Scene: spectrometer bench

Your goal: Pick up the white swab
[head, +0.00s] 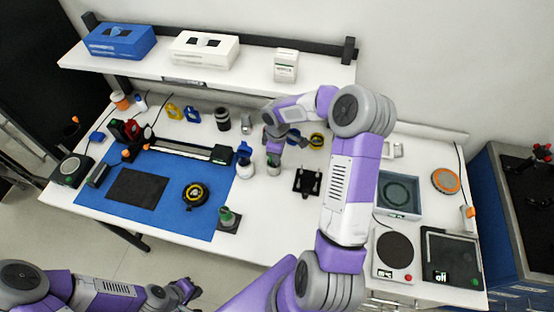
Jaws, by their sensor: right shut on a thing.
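My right gripper (274,153) points down over a small white jar (273,171) with a dark green band, near the middle of the bench. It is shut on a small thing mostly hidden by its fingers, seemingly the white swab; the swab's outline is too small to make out. I cannot tell whether the held thing is clear of the jar. My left gripper (187,290) is low at the front, off the bench; its fingers are too small and dark to tell open from shut.
A blue and white bottle (244,160) stands just left of the jar, and a black stand (307,183) to its right. A blue mat (164,220) with instruments covers the left. A shelf (215,76) with boxes runs behind. White bench (270,228) is bare in front of the jar.

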